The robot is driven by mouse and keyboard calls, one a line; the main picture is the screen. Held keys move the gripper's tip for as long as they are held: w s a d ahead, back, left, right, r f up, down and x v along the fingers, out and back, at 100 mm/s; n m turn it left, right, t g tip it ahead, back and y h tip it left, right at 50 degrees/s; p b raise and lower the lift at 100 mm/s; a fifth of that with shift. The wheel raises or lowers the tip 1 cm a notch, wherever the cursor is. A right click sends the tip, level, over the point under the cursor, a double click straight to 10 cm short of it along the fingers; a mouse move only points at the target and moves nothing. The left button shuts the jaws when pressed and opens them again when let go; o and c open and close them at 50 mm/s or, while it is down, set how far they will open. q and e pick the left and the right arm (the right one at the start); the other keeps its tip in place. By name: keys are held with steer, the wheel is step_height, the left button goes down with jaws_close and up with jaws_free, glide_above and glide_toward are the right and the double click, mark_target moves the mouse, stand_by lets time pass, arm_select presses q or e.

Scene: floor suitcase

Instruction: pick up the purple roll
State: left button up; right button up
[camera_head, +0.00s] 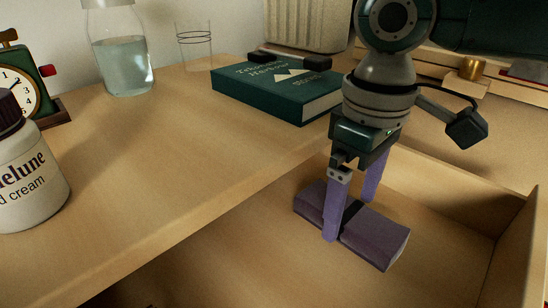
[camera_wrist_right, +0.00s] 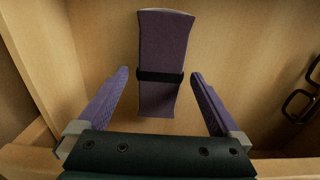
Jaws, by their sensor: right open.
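The purple roll (camera_head: 375,232) lies on the floor of an open wooden drawer, with a black band around its middle. In the right wrist view the roll (camera_wrist_right: 162,50) lies lengthwise between and beyond the fingers, with a gap on each side. My right gripper (camera_head: 348,218) is open, pointing down, with its purple fingers at the roll, one on the near side and one toward the far side. In the wrist view the open right gripper (camera_wrist_right: 159,74) has nothing held. In the head view, its fingers hide part of the roll. My left gripper is not in view.
The drawer walls (camera_head: 520,215) stand close around. Dark glasses (camera_wrist_right: 298,103) lie at the right in the wrist view.

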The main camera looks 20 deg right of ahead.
steer(key=shift+f, duration=0.85)
steer(key=shift+r, duration=0.1)
steer(key=shift+c, duration=0.2)
steer(key=c, duration=1.2)
steer(key=shift+c, duration=0.2)
